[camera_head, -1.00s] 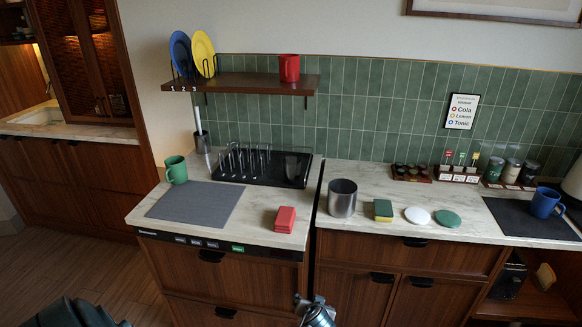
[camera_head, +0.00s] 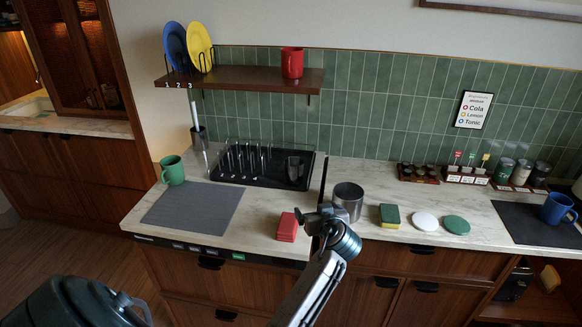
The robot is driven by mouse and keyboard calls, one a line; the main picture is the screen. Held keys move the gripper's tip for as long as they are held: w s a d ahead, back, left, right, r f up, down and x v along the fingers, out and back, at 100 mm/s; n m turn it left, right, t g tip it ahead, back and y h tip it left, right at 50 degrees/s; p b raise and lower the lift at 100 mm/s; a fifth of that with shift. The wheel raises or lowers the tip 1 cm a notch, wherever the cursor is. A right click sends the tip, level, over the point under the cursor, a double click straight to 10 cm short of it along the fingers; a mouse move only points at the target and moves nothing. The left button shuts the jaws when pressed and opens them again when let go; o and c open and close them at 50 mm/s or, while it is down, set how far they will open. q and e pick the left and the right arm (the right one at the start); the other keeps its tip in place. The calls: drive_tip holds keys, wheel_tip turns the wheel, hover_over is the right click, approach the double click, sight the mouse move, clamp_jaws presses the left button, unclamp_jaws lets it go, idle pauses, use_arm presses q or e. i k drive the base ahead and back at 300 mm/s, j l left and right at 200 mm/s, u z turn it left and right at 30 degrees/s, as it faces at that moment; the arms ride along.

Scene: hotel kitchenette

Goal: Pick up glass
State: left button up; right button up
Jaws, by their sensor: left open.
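A clear glass tumbler (camera_head: 293,169), dark against the tray, stands at the right end of the black dish rack (camera_head: 230,176) on the counter. My left gripper (camera_head: 314,216) is open and seen from behind, partly hidden by its own wrist. In the picture it lies below the glass, apart from it, between the red block and the metal canister. Nothing shows between its fingers. My right gripper is not in view.
A red block (camera_head: 287,228) and a metal canister (camera_head: 348,199) flank the gripper. A grey mat (camera_head: 193,207) and green mug (camera_head: 172,170) are left. Rack prongs (camera_head: 240,160) stand left of the glass. A shelf (camera_head: 245,79) with plates and a red mug overhangs behind.

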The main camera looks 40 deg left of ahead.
sight(294, 172)
drive_tip(key=i+j, duration=0.2)
drive_tip(key=j, duration=0.15)
drive_tip(key=i+j, duration=0.15)
drive_tip(key=j, duration=0.2)
drive_tip(key=i+j+z, duration=0.1)
drive_tip(key=j, duration=0.25)
drive_tip(key=i+j, duration=0.25)
drive_tip(key=j, duration=0.1)
